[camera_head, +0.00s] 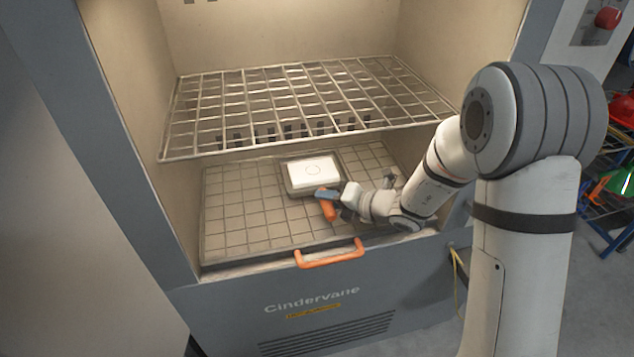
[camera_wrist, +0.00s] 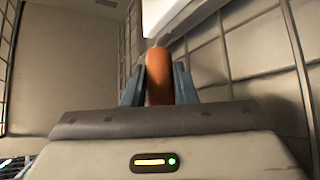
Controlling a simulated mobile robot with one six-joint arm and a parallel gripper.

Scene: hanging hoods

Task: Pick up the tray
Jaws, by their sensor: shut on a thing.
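The tray (camera_head: 289,185) is a shallow grey-brown tray with a white block (camera_head: 313,170) in it. It sits low inside the open cabinet, at the grid floor below the wire shelf. An orange-brown handle (camera_head: 328,210) extends from the tray's near side toward me. My gripper (camera_head: 332,196) is shut on this handle. In the wrist view the handle (camera_wrist: 158,78) stands between the two grey-blue fingers of my gripper (camera_wrist: 159,85), and a white edge (camera_wrist: 185,14) shows above it. I cannot tell whether the tray touches the floor.
A wire shelf (camera_head: 300,98) spans the cabinet above the tray. The cabinet's front sill carries an orange pull handle (camera_head: 329,255). My arm reaches in from the right, close to the right wall. The grid floor (camera_head: 240,215) left of the tray is clear. A blue rack (camera_head: 612,205) stands outside right.

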